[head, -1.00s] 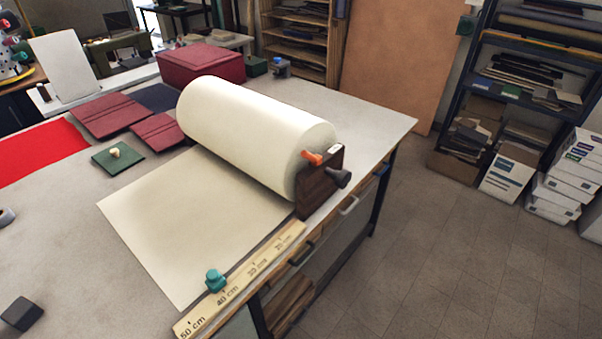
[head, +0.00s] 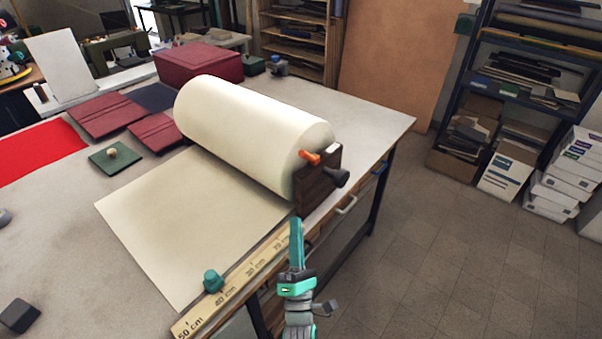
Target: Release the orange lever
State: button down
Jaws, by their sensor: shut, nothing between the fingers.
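The orange lever (head: 309,157) sticks out at the near end of a large cream roll (head: 250,130), beside a dark wooden end block (head: 318,180). A dark grey knob (head: 340,177) is on the same block, right of the lever. My gripper (head: 296,222) points upward in the picture, below the block, by the table's front edge. Its teal fingers are together with nothing between them. It is apart from the lever and below it in the picture.
A sheet (head: 185,225) unrolls over the table. A wooden ruler (head: 230,290) with a teal slider (head: 213,281) lies along the front edge. Burgundy covers (head: 105,115) and a burgundy box (head: 198,65) lie behind.

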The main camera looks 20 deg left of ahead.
aim_at(301, 172)
jog(key=shift+w+a+r+n, duration=0.3)
jog(key=shift+a+r+n, duration=0.2)
jog(key=shift+a+r, duration=0.1)
jog(key=shift+d+r+x, duration=0.2)
jog(key=shift+d+x, duration=0.25)
jog(key=shift+x, duration=1.65)
jog(key=shift+d+r+x, duration=0.25)
jog(key=shift+d+x, duration=0.2)
jog(key=shift+x, duration=1.65)
jog(key=shift+d+r+x, duration=0.2)
jog(key=shift+d+x, duration=0.2)
jog(key=shift+x, duration=1.7)
jog(key=shift+w, duration=0.15)
jog(key=shift+d, duration=0.15)
